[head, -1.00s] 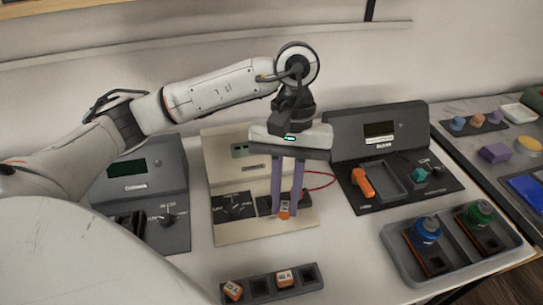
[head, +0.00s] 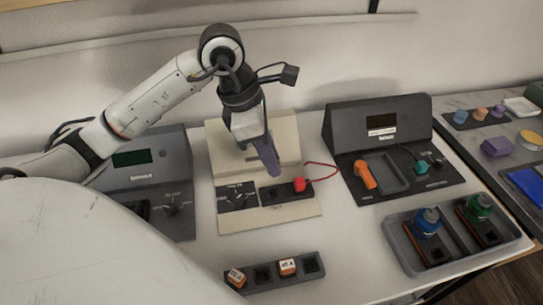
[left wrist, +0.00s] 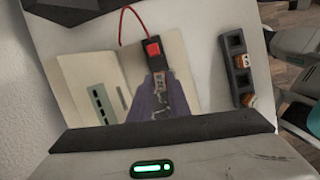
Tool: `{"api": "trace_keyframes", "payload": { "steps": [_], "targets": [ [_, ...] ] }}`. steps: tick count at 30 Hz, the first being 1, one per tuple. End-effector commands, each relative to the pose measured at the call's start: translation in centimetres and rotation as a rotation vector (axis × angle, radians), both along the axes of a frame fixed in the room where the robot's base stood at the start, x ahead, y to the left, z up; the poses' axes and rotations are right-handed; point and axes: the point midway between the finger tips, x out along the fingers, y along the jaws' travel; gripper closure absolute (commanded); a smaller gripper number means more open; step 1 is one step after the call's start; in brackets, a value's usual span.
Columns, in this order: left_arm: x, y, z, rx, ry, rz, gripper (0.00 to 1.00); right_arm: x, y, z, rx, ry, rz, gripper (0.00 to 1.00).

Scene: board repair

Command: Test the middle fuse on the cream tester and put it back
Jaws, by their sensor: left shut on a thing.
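The cream tester (head: 308,206) stands at mid-table, with a dark panel of sockets and a red block (head: 299,185) on a red lead. My left gripper (head: 272,172) is over the tester with its purple fingers slanting down, seen edge-on. In the left wrist view, its fingertips are shut on a small pale-labelled fuse (left wrist: 158,82), in line with the red block. The head view hides this fuse behind the fingers, so contact with the panel cannot be told. The fuse rack (head: 316,281) in front holds two orange-and-white fuses (head: 235,277) (head: 288,266), with empty slots showing.
A dark grey tester (head: 180,222) stands left and another (head: 437,112) right, with an orange handle (head: 364,175). A grey tray (head: 393,255) with blue and green knobbed parts is at front right. The table between rack and cream tester is clear.

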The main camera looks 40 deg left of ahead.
Motion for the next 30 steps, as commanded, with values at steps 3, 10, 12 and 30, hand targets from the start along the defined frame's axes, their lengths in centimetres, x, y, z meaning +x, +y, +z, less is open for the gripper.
{"api": "trace_keyframes", "payload": {
  "steps": [3, 10, 12, 30],
  "targets": [
    [0.0, -0.1, -0.7, -0.001, 0.001, -0.002, 1.0, 0.0, 0.0, -0.5, -0.001, 0.001, 0.001, 0.69],
    [-0.1, -0.1, -2.6, -0.001, 0.002, -0.004, 1.0, 0.0, 0.1, -1.6, -0.003, 0.002, 0.006, 0.69],
    [-0.1, -0.1, -3.3, -0.001, 0.003, -0.004, 1.0, -0.1, 0.2, -1.9, -0.004, 0.003, 0.01, 0.69],
    [0.0, -0.1, -5.3, 0.0, 0.001, -0.004, 1.0, 0.0, 0.7, -2.7, 0.008, -0.002, 0.013, 0.69]
  ]
}}
